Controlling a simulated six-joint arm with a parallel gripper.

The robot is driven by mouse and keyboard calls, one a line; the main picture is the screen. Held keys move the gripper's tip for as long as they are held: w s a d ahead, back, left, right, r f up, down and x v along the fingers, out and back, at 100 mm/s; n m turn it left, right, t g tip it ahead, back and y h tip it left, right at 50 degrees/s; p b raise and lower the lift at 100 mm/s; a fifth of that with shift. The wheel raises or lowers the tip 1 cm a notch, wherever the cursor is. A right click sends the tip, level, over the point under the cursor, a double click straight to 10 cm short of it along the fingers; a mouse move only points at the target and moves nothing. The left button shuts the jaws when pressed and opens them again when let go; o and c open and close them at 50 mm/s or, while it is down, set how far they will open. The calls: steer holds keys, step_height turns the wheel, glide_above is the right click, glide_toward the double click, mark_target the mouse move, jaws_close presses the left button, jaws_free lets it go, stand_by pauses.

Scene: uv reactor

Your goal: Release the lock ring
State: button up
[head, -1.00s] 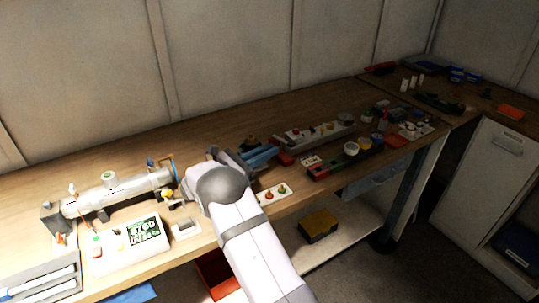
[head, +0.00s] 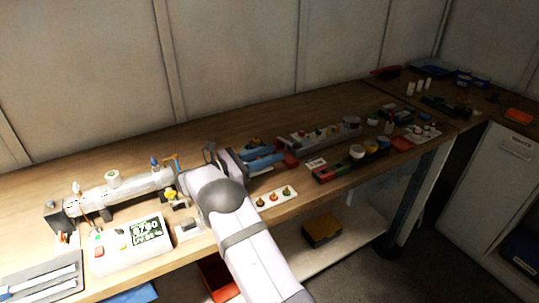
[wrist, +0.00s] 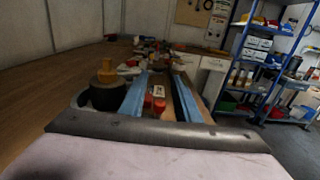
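The reactor is a white horizontal cylinder (head: 128,190) at the left of the bench in the head view, with a dark block at its left end and fittings on top. I cannot make out the lock ring; my arm stands close to the cylinder's right end. My gripper (head: 266,156) is over the bench to the right of the reactor, pointing away from it. In the wrist view its two blue fingers (wrist: 160,80) are apart, with nothing held between them. A dark round part with an orange top (wrist: 106,84) is beside the left finger.
A white control box (head: 130,245) with a lit display and buttons stands in front of the reactor. A grey tray (head: 45,278) is at the front left. A white strip with coloured knobs (head: 274,197) lies near the front edge. Several small items crowd the bench to the right.

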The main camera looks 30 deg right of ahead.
step_height(320, 180, up, 10)
steer(key=b, duration=0.1)
steer(key=shift+b, duration=0.3)
stand_by(0.3)
